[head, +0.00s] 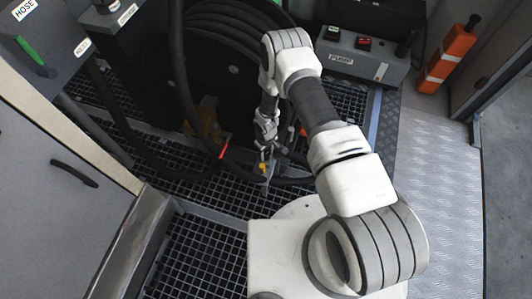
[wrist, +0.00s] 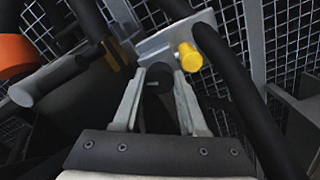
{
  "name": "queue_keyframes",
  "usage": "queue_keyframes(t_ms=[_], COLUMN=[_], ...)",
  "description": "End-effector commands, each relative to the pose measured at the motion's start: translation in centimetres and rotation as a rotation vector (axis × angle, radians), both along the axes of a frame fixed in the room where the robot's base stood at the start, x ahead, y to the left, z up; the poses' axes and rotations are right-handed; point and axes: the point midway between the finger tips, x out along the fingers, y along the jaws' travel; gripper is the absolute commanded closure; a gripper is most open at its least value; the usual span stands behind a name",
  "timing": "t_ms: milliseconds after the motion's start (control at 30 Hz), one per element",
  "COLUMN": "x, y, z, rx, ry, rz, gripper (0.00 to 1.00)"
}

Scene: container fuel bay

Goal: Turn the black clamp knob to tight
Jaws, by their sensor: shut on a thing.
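The black clamp knob (wrist: 158,77) shows in the wrist view between the two grey fingertips of my gripper (wrist: 159,88). The fingers touch it from both sides and hide part of it. The knob sits at the lower edge of a grey metal bracket (wrist: 152,45). Its marking, if any, is not visible. In the head view my gripper (head: 266,146) points down over the grating near the hose reel, and the knob cannot be made out there.
A yellow cap (wrist: 190,57) sticks out right beside the right fingertip. Black hose (wrist: 228,75) passes close on the right. A grey lever (wrist: 48,82) and an orange part (wrist: 15,55) lie left. In the head view, the reel (head: 228,62) and pump box (head: 362,58) stand behind.

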Motion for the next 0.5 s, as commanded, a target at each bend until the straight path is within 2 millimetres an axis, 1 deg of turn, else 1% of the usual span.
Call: queue_keyframes(t_ms=[467,500], x=[-0.02,-0.02], y=[0.0,0.0], z=[0.03,0.03], rx=[-0.001,-0.001], ry=[0.001,0.001], rz=[0.012,0.012], gripper=[1.0,0.53])
